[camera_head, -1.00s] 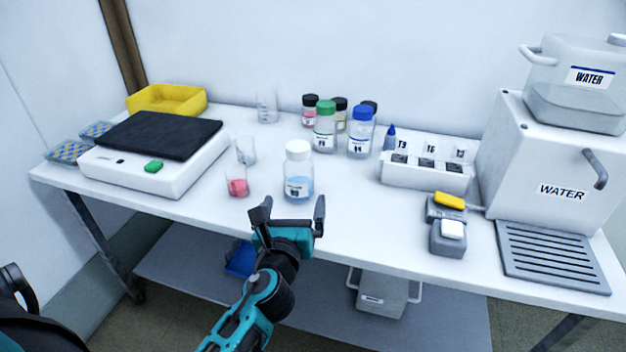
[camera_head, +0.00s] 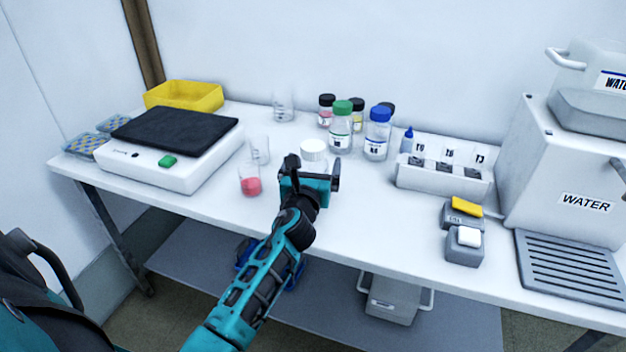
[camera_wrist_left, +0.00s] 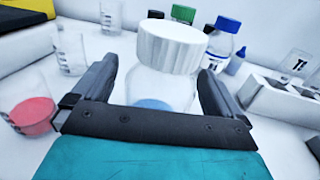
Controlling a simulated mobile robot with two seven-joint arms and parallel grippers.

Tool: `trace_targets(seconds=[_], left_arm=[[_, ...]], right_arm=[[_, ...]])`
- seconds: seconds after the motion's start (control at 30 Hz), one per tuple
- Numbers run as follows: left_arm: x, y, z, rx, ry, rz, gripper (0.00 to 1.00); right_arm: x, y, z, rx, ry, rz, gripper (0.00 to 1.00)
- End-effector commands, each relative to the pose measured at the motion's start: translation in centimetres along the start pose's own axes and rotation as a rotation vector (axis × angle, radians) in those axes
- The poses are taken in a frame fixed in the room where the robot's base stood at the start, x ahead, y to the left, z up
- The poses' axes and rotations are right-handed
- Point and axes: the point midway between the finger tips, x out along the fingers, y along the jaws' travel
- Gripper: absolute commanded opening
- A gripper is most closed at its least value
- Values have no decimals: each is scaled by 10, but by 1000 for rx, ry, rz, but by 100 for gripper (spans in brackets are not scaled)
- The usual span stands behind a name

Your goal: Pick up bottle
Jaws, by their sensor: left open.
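A clear bottle with a white ribbed cap (camera_head: 313,150) stands upright near the front of the table, its body mostly hidden behind my left gripper in the head view. My left gripper (camera_head: 313,166) is open, right in front of this bottle. In the left wrist view the white-capped bottle (camera_wrist_left: 165,75) is between the two open fingers, with blue content low in it. I cannot tell whether the fingers touch it. A green-capped bottle (camera_head: 341,130) and a blue-capped bottle (camera_head: 376,135) stand behind it. My right gripper is not in view.
A beaker with red liquid (camera_head: 250,182) stands close left of the gripper, with an empty beaker (camera_head: 260,150) behind it. A black-topped scale (camera_head: 150,170) is at left. A white sample rack (camera_head: 440,180) and a water dispenser (camera_head: 570,165) are at right.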

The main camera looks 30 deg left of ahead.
Motion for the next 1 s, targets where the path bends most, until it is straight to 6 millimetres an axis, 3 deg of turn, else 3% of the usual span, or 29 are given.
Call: trace_targets(seconds=[0.13,0.4,1.0], left_arm=[[14,-1,0,0,0,0,100],[16,-1,0,0,1,-1,99],[16,-1,0,0,1,-1,42]], right_arm=[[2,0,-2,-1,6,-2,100],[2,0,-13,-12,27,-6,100],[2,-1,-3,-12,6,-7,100]])
